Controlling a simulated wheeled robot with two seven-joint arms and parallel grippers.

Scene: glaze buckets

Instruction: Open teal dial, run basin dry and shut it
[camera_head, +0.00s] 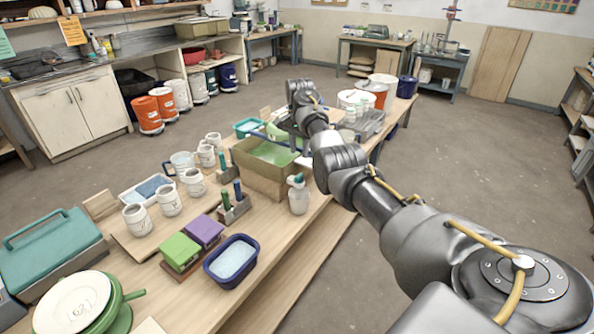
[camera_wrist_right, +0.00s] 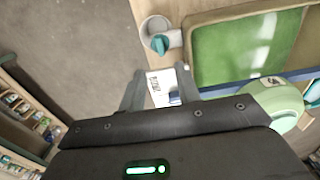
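The basin is a khaki box (camera_head: 262,172) on the wooden table, with green liquid inside. It also shows at the upper right of the right wrist view (camera_wrist_right: 190,60). A teal dial (camera_wrist_right: 159,45) sits over a round grey-white container (camera_wrist_right: 150,27), close against the basin's side. In the head view the whitish container (camera_head: 299,201) stands at the basin's near right corner with teal (camera_head: 298,179) on top. My right gripper (camera_wrist_right: 161,90) is open, its fingers apart and short of the dial. A white labelled item shows between the fingers. My left gripper is not in view.
A green rounded vessel (camera_wrist_right: 280,100) and a blue strip (camera_wrist_right: 255,80) lie beside the basin. Mugs (camera_head: 169,199), green and purple blocks (camera_head: 180,249) and a blue tub (camera_head: 232,260) crowd the table's near part. White and orange buckets stand at the far end. Open floor lies right.

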